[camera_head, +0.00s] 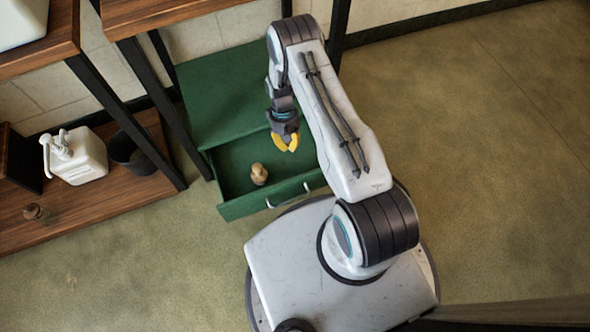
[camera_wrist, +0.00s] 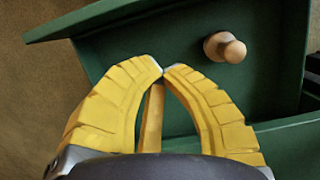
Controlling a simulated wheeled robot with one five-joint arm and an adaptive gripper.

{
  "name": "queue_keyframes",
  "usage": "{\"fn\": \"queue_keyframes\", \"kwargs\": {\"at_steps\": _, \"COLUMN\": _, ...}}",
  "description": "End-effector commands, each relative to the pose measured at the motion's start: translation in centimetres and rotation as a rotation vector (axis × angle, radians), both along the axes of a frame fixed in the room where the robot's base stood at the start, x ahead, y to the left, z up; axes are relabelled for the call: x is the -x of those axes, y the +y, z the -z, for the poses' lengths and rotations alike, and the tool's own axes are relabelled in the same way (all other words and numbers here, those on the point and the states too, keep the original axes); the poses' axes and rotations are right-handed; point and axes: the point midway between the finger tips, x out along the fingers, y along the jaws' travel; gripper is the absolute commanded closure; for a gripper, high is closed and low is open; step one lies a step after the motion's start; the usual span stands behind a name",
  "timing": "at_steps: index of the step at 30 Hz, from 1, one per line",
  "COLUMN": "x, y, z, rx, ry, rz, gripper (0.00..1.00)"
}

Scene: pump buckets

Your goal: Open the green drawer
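The green drawer (camera_head: 240,204) is pulled out from the green cabinet (camera_head: 225,95), and its inside shows in the head view. Its front carries two pale handles. The drawer also fills much of the wrist view (camera_wrist: 120,22). My gripper (camera_head: 291,149) is above the right part of the open drawer, apart from the handles. Its yellow fingertips meet in the wrist view (camera_wrist: 163,72), with no object seen between them. A small tan wooden piece (camera_head: 259,174) lies inside the drawer, left of my gripper; it also shows in the wrist view (camera_wrist: 226,47).
A wooden shelf unit (camera_head: 110,217) stands left of the cabinet. A white pump bottle (camera_head: 78,156), a dark bucket (camera_head: 131,153) and a small brown item (camera_head: 33,211) are on its lower shelf. Open floor (camera_head: 490,150) lies to the right.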

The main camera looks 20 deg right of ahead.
Motion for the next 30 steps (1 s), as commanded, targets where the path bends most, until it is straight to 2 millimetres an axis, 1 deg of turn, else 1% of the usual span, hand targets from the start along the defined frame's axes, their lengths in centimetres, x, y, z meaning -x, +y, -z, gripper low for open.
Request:
{"fn": "queue_keyframes", "kwargs": {"at_steps": 1, "x": 0.1, "y": 0.0, "z": 1.3, "rx": 0.000, "ry": -0.001, "rz": 0.000, "gripper": 1.00}}
{"fn": "queue_keyframes", "kwargs": {"at_steps": 3, "x": 0.3, "y": 0.0, "z": 2.1, "rx": 0.000, "ry": -0.002, "rz": -0.001, "gripper": 1.00}}
{"fn": "queue_keyframes", "kwargs": {"at_steps": 12, "x": 1.1, "y": 0.0, "z": 5.2, "rx": 0.000, "ry": -0.002, "rz": -0.001, "gripper": 1.00}}
{"fn": "queue_keyframes", "kwargs": {"at_steps": 19, "x": 1.6, "y": 0.0, "z": 7.2, "rx": 0.000, "ry": -0.002, "rz": -0.002, "gripper": 1.00}}
{"fn": "queue_keyframes", "kwargs": {"at_steps": 30, "x": 4.1, "y": 0.0, "z": 6.6, "rx": -0.001, "ry": -0.002, "rz": -0.002, "gripper": 1.00}}
